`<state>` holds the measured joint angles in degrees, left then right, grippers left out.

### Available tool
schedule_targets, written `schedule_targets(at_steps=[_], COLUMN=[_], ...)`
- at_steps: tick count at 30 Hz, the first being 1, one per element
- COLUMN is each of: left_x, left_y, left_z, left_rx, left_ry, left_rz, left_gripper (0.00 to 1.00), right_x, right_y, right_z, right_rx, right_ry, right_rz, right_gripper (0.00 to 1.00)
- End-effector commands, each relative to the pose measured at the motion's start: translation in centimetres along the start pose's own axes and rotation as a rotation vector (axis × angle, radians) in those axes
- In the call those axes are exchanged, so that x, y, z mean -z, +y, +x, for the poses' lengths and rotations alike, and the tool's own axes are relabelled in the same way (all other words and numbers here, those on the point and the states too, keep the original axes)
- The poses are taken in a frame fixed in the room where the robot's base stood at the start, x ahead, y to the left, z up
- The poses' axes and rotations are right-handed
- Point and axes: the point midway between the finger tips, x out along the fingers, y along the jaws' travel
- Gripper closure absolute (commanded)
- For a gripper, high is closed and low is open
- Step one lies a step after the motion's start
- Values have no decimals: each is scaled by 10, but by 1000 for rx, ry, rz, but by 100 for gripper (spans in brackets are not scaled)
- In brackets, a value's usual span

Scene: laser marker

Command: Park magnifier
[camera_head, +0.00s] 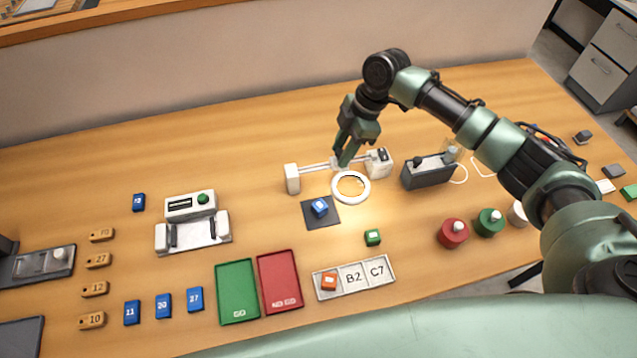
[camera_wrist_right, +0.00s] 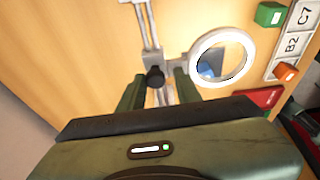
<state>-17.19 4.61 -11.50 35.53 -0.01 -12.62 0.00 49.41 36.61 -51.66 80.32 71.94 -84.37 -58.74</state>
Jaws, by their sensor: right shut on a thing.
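The magnifier (camera_head: 366,195) is a white ring lens on a carriage that rides a rail (camera_head: 314,167) between two white end blocks (camera_head: 292,180). The ring sits nearer the right block (camera_head: 381,163), above and right of a dark square pad (camera_head: 312,222) with a blue cube (camera_head: 320,208). My right gripper (camera_head: 342,162) is at the carriage. In the right wrist view, its fingers (camera_wrist_right: 157,90) stand either side of the carriage's dark knob (camera_wrist_right: 155,77), with the ring (camera_wrist_right: 246,72) beside them. It is shut on the magnifier's carriage; the exact contact is partly hidden. My left gripper is not in view.
A dark box device (camera_head: 428,173) stands right of the rail. A green cube (camera_head: 372,237), red knob (camera_head: 453,233) and green knob (camera_head: 489,222) are in front. Green (camera_head: 237,318) and red (camera_head: 280,307) trays lie front left. Table behind the rail is clear.

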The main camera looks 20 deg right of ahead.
Motion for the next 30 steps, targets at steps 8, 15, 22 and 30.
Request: schedule_targets(at_steps=[8,15,22,30], left_x=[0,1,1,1], left_y=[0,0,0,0], left_z=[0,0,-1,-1], left_rx=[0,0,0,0], left_ry=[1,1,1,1], left_rz=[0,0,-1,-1], left_gripper=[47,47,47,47], right_x=[-28,-41,-49,-48], right_y=[-6,-6,-6,-6], right_z=[9,5,2,2], right_rx=[15,16,15,17], right_ry=[-23,-23,-22,-21], right_rz=[13,12,9,10], right_gripper=[89,89,89,53])
